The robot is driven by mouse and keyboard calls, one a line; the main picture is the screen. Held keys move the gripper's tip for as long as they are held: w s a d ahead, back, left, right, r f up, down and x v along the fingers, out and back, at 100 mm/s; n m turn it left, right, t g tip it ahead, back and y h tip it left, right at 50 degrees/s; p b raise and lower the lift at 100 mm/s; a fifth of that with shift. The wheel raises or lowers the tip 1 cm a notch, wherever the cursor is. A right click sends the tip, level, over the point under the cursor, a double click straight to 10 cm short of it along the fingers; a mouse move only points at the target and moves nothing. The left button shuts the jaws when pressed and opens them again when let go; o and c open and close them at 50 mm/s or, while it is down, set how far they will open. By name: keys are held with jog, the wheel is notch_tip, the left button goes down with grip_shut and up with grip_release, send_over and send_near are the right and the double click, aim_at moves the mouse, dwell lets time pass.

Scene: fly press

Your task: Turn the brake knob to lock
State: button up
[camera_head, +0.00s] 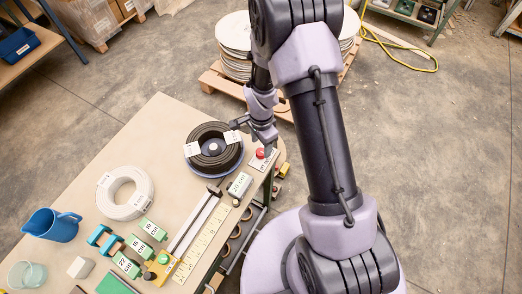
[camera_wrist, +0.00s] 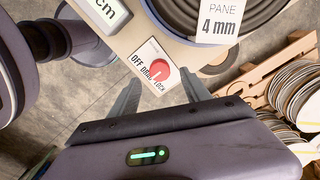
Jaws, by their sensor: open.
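The brake knob (camera_wrist: 161,73) is a round red knob on a white plate (camera_wrist: 141,55) lettered OFF, DRAG and LOCK, in the middle of the wrist view. A pale line crosses the knob, but which word it points at is hard to tell. In the head view the red knob (camera_head: 260,153) sits at the table's right corner, beside the black coil. My gripper (camera_wrist: 160,82) is open, with one finger on each side of the knob in the picture and nothing held. In the head view my gripper (camera_head: 268,144) is just above the knob; contact is not visible.
A black coil (camera_head: 226,138) on a blue reel with white tags stands next to the knob. A small display reading cm (camera_head: 240,184) lies in front of it. A white coil (camera_head: 122,192), green labelled blocks and a ruler (camera_head: 201,243) cover the table (camera_head: 150,125). Cable reels (camera_wrist: 297,92) stand beyond.

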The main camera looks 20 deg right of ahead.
aim_at(261, 151)
jog(key=shift+f+b, duration=0.3)
jog(key=shift+f, duration=1.65)
grip_shut()
jog(key=n+b, duration=0.1)
jog(key=n, duration=0.3)
jog(key=n+b, duration=0.1)
jog(key=n, duration=0.3)
jog(key=shift+n, duration=0.6)
